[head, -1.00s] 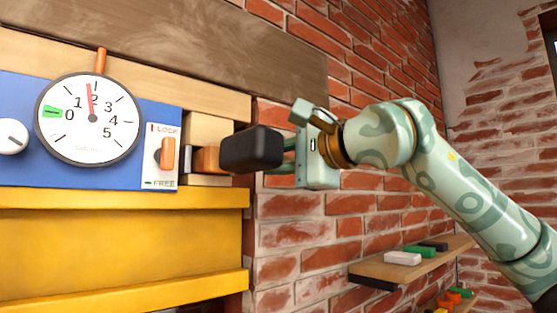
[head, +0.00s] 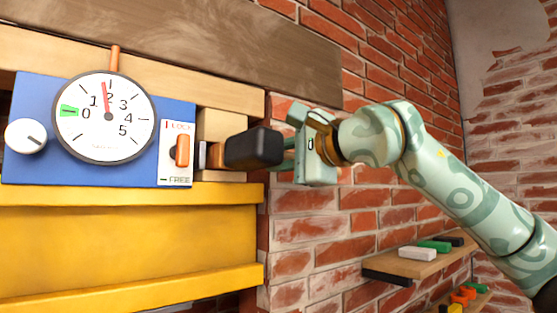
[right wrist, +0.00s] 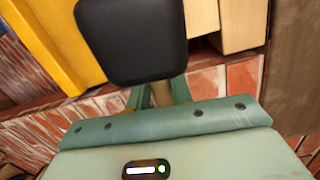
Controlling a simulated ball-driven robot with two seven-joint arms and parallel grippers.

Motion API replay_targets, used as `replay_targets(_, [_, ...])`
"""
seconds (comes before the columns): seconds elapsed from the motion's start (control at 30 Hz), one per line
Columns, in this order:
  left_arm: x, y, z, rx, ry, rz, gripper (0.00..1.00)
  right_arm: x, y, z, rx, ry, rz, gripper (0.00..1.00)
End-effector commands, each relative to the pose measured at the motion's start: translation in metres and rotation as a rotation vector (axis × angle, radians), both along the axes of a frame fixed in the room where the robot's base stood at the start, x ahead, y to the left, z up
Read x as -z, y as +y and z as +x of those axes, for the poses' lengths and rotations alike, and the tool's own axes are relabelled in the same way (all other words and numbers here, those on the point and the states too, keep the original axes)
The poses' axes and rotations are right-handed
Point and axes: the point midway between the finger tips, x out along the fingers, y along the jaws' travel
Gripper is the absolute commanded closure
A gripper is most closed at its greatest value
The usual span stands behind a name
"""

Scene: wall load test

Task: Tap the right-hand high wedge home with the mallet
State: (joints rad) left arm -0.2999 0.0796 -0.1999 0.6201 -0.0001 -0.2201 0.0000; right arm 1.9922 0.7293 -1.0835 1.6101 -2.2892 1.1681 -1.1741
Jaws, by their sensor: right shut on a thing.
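The mallet shows as a black block-shaped head (head: 254,147) in the head view. It also fills the top middle of the right wrist view (right wrist: 132,40), with a short piece of wooden handle (right wrist: 161,94) below it. My right gripper (head: 286,153) is shut on that handle, right of the head. A brown wooden wedge (head: 216,155) with a grey end piece (head: 201,155) sits just left of the mallet head, in front of pale wood blocks (head: 222,124). The head partly covers the wedge; I cannot tell whether they touch. My left gripper is out of view.
A blue panel (head: 40,95) carries a dial (head: 104,116) with its needle between 1 and 2, a white knob (head: 25,136) and an orange LOCK/FREE lever (head: 182,151). A yellow beam (head: 130,235) runs below. A shelf (head: 400,266) with small blocks is at lower right.

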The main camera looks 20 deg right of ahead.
Motion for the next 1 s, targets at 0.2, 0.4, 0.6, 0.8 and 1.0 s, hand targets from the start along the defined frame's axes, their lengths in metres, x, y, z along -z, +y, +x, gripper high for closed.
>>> replay_targets(0.2, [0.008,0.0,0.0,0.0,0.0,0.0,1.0,0.0,-0.005,-0.015,-0.001,-0.003,0.001,1.0])
replay_targets(0.4, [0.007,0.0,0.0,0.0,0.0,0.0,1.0,-0.001,-0.005,-0.015,-0.001,-0.003,0.001,1.0])
replay_targets(0.6, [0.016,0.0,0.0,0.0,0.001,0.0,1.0,0.001,-0.01,-0.029,-0.001,-0.005,0.0,1.0])
replay_targets(0.8, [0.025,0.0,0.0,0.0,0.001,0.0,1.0,0.001,-0.019,-0.052,0.0,-0.004,0.001,1.0])
replay_targets(1.0, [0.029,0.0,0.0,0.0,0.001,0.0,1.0,0.0,-0.025,-0.069,-0.001,-0.004,0.001,1.0])
